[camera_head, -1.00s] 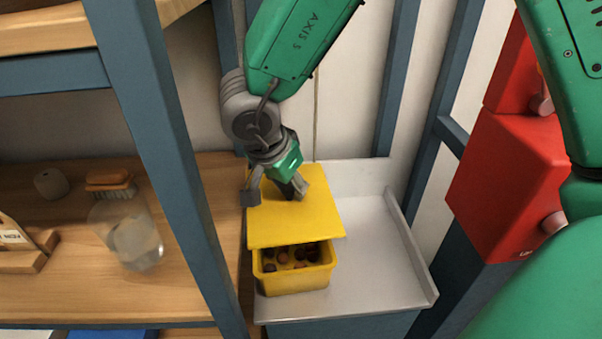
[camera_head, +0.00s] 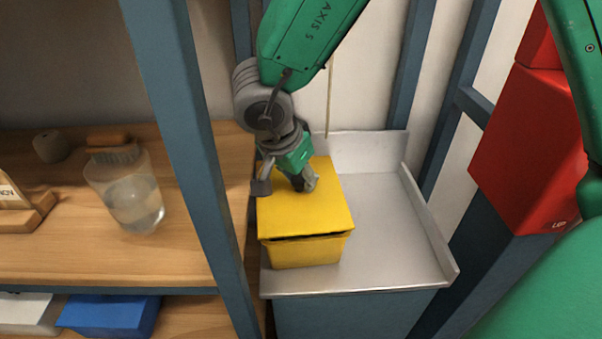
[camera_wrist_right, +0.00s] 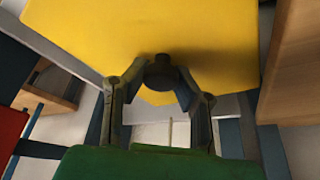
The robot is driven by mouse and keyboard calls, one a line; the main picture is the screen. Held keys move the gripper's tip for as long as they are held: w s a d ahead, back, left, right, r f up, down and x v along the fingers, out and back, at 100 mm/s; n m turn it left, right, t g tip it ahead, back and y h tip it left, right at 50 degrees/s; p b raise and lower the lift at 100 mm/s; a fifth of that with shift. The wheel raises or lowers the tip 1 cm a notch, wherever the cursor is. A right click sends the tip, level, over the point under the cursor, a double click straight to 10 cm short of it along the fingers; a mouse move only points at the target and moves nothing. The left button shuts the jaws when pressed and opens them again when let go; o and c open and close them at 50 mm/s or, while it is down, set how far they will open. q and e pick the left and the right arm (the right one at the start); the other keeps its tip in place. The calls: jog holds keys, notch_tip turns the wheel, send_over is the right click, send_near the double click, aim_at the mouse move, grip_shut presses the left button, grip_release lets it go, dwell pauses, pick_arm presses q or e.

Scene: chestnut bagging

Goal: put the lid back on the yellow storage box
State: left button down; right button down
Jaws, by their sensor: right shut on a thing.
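The yellow storage box (camera_head: 305,253) stands at the left part of the metal tray-like top. Its flat yellow lid (camera_head: 318,213) lies over the box opening, with a thin dark gap showing along the front edge. The box contents are hidden. My right gripper (camera_head: 285,184) is above the back part of the lid, shut on its dark knob. In the right wrist view, the fingers close around the knob (camera_wrist_right: 162,72) in the middle of the yellow lid (camera_wrist_right: 205,35). My left gripper is not in view.
The metal top (camera_head: 385,235) has a raised rim and is clear to the right of the box. A blue post (camera_head: 190,130) stands close at left, before a wooden shelf with a glass jar (camera_head: 132,195). Red boxes (camera_head: 525,150) hang at right.

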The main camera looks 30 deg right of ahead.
jog(key=shift+a, duration=0.1)
jog(key=shift+d+f, duration=0.1)
jog(key=shift+d, duration=0.25)
jog(key=shift+a+p, duration=0.25)
jog(key=shift+p, duration=0.1)
jog(key=shift+p, duration=0.35)
jog(key=shift+d+f, duration=0.1)
jog(key=shift+f, duration=0.25)
dwell(1.0)
jog(key=shift+f+p, duration=0.25)
jog(key=shift+p, duration=0.35)
dwell(0.5)
jog(key=c, duration=0.7)
grip_release()
jog(key=shift+c, duration=0.2)
